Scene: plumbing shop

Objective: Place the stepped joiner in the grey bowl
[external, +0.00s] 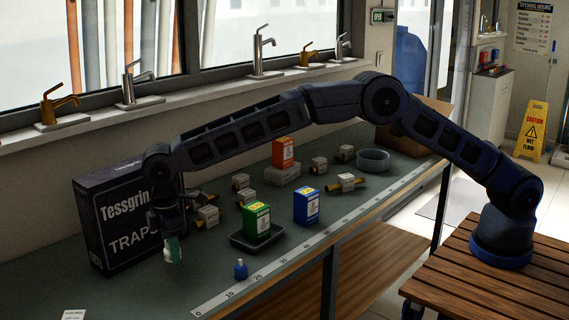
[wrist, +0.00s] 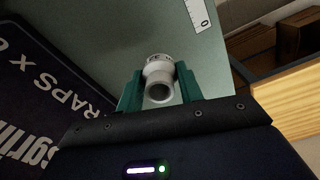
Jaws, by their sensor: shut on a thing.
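The stepped joiner (wrist: 160,79) is a pale grey-white tube with a wider collar and a narrower open end. In the wrist view it sits between the two green fingertips of my gripper (wrist: 160,90), which is shut on it. In the external view my gripper (external: 173,248) points down at the left part of the bench, in front of the large dark box, and the joiner is mostly hidden by the fingers. The grey bowl (external: 373,165) is round and stands far to the right on the bench, near a cardboard box. My gripper is well away from it.
The dark "Traps" box (external: 125,215) stands close beside my gripper. A black tray (external: 245,243) with a green box (external: 257,220), a blue box (external: 307,206), an orange box (external: 283,152), a small blue bottle (external: 240,269) and several brass-and-white valves lie between my gripper and the bowl.

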